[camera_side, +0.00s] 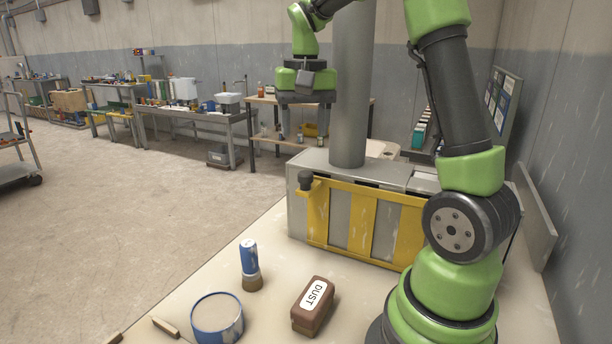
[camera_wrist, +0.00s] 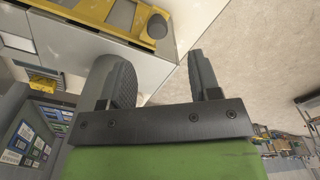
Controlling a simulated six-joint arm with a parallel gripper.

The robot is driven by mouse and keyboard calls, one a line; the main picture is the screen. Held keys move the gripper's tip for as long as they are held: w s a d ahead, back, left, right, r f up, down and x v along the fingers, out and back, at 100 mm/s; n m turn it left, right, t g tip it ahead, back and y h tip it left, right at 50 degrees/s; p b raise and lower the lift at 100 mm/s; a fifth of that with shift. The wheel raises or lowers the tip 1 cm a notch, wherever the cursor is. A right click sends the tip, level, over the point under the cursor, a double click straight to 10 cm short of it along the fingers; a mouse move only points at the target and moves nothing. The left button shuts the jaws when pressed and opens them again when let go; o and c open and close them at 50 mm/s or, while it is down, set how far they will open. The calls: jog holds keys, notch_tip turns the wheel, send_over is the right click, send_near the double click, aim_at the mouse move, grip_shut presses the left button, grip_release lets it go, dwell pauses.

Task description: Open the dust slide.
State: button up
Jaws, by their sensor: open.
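A yellow barred slide panel (camera_side: 362,222) lies across the front of a grey cabinet (camera_side: 296,210). A dark round knob (camera_side: 305,180) sits at its upper left corner. Whether the panel is open or shut is hard to tell. My gripper (camera_side: 299,136) is open and empty, above and behind the knob in the side view, not touching it. In the wrist view the gripper (camera_wrist: 162,72) has its fingers spread, with the knob (camera_wrist: 157,27) and part of the yellow panel (camera_wrist: 95,12) beyond them. A brown block (camera_side: 312,306) labelled DUST rests on the table in front.
A grey column (camera_side: 350,90) rises from the cabinet top, close to my gripper. A blue-rimmed tub (camera_side: 217,318), a blue-handled brush (camera_side: 250,264) and a wooden piece (camera_side: 165,327) are on the table (camera_side: 215,262). The floor left of the table is open.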

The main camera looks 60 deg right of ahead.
aim_at(306, 173)
jog(key=shift+w+d+f, duration=0.1)
jog(key=shift+d+f, duration=0.2)
jog(key=shift+d, duration=0.1)
jog(key=shift+d+f, duration=0.1)
jog(key=shift+f, duration=0.2)
notch_tip(306, 173, down, 9)
jog(key=shift+f, duration=0.15)
